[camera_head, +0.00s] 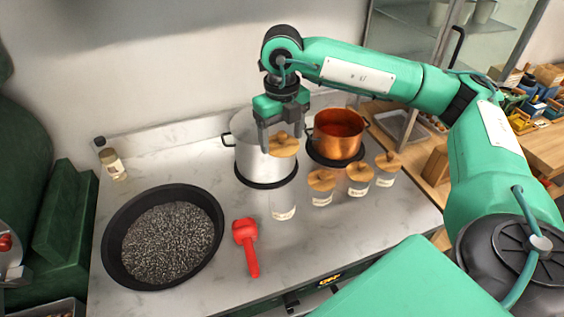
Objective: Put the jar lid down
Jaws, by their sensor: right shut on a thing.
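My right gripper (281,136) points down over the counter and is shut on the knob of a round wooden jar lid (284,149). The lid appears raised, in front of the large silver pot. Below it in the picture stands a clear glass jar (284,207) with a pale label, without a lid on it. The gap between lid and jar is hard to judge from this angle. My left gripper is not in view.
Jars with wooden lids (321,181) stand to the right, near the silver pot (252,155) and copper pot (338,140). A black pan (118,275) of dark grains, a red scoop-like tool (246,240) and a small bottle (113,165) are left. The front right counter is clear.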

